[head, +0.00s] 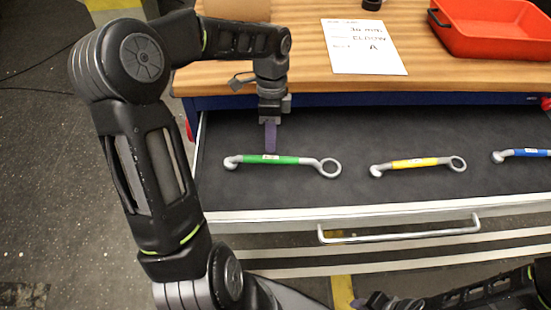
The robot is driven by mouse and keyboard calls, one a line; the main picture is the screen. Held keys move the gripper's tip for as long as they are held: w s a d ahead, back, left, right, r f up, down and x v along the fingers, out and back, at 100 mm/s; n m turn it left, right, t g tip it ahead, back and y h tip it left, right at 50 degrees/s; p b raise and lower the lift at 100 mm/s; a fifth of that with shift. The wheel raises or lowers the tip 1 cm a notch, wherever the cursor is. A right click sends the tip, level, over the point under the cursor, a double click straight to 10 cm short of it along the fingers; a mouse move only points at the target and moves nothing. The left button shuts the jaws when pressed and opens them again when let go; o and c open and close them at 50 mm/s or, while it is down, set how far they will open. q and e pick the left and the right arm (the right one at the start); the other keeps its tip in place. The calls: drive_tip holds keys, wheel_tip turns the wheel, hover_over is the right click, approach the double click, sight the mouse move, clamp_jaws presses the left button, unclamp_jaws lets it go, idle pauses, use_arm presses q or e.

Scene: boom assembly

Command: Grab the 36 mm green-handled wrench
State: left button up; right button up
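The green-handled wrench (270,159) lies flat in the open drawer (360,135), its ring end to the right. My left gripper (270,140) points down just behind the green handle, with its fingertips close to it. I cannot tell whether they touch the wrench, or whether the fingers are open or shut, as they overlap from this side. My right arm shows at the lower right, but its gripper is not clearly visible.
A yellow-handled wrench (415,163) and a blue-handled wrench (526,153) lie to the right in the drawer. The drawer's handle (400,234) faces the front. The wooden worktop (300,62) holds a paper note (362,46) and a red bin (490,36).

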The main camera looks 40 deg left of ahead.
sight(272, 157)
use_arm(q)
drive_tip(key=shift+s+d+f, duration=0.15)
drive_tip(key=shift+f, duration=1.15)
drive_tip(key=f, duration=0.1)
drive_tip(key=f+p, duration=0.1)
drive_tip(key=f, duration=0.3)
drive_tip(key=shift+s+d+p, duration=0.25)
drive_tip(key=shift+s+p, duration=0.05)
drive_tip(key=shift+s, duration=0.05)
drive_tip(key=shift+c, duration=0.3)
clamp_jaws()
idle(0.4)
